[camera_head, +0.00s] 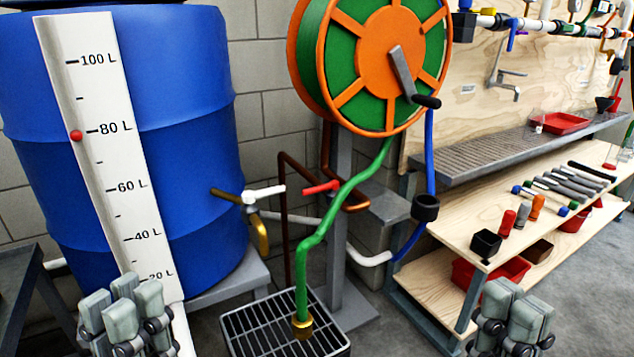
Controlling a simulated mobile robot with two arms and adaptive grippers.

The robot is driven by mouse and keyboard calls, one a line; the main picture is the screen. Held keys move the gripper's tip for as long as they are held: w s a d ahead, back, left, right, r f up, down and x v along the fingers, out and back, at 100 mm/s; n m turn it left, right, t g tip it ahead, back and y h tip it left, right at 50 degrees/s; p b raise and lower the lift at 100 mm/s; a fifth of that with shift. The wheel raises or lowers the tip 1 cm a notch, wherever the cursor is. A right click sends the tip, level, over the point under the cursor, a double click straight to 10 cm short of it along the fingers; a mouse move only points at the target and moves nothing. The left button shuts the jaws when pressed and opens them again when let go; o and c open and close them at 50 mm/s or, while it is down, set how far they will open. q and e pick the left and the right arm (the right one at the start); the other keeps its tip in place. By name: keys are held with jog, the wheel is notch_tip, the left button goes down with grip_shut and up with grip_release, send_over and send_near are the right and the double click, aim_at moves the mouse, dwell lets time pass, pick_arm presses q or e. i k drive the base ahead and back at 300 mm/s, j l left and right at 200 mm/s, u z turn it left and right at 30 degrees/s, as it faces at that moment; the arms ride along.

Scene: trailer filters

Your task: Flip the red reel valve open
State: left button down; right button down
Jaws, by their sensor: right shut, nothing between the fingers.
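The red reel valve handle (321,187) is a small red lever on the pipe below the hose reel (372,65). It lies nearly level, tilted slightly. The reel is orange and green with a grey crank. A green hose (330,225) hangs from the reel and ends in a brass nozzle (302,326) over a floor grate. My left gripper (124,300) is at the lower left in front of the blue barrel, well away from the valve; its opening is unclear. My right gripper (512,305) is at the lower right, shut and empty, also away from the valve.
A blue barrel (190,120) with a litre scale (100,150) stands at the left. A workbench (455,235) with tools and red trays is at the right. The grate (250,325) lies at front centre.

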aim_at(334, 184)
jog(key=i+l+u, duration=0.2)
jog(key=l, duration=0.2)
jog(key=i+l+u, duration=0.15)
jog(key=l, duration=0.25)
jog(key=i+l+u, duration=0.2)
jog(key=l, duration=0.25)
jog(key=i+l+u, duration=0.15)
jog(key=l, duration=0.3)
jog(key=l+u, duration=0.2)
jog(key=l, duration=0.25)
jog(key=i+l+u, duration=0.15)
jog(key=l, duration=0.35)
jog(key=k, duration=0.05)
